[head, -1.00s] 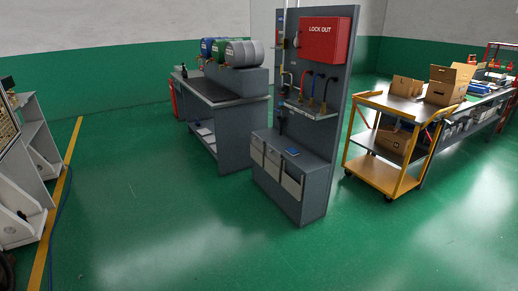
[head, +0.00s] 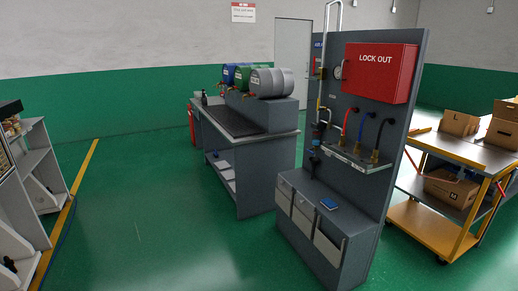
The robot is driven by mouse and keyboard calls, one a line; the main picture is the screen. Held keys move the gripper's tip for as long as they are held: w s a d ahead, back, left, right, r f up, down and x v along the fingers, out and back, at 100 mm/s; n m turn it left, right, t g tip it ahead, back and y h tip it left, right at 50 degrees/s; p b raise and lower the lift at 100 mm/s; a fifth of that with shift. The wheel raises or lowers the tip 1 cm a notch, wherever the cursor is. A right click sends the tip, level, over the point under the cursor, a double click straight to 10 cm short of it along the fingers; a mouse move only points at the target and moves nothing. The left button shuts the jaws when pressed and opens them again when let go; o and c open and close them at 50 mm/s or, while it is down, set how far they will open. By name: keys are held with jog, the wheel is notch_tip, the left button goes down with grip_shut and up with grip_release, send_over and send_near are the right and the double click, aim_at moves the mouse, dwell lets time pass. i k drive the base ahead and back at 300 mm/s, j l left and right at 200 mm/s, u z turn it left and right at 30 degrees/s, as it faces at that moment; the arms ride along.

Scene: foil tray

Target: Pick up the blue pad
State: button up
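A small blue pad (head: 329,204) lies flat on the grey ledge of the lock-out stand (head: 357,219), right of the middle in the head view. It lies below the small shelf with hoses and near the ledge's front edge, above the bins. Nothing covers it. My gripper is not in view.
A red LOCK OUT box (head: 381,73) is on the stand's panel above. A grey workbench (head: 262,172) with drums stands behind left. A yellow cart (head: 425,227) with cardboard boxes stands right, a white shelf unit (head: 38,165) far left. Green floor (head: 150,225) is open at left and centre.

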aim_at(330, 205)
jog(key=i, duration=1.9)
jog(key=i+j+z, duration=0.1)
jog(key=i, duration=1.85)
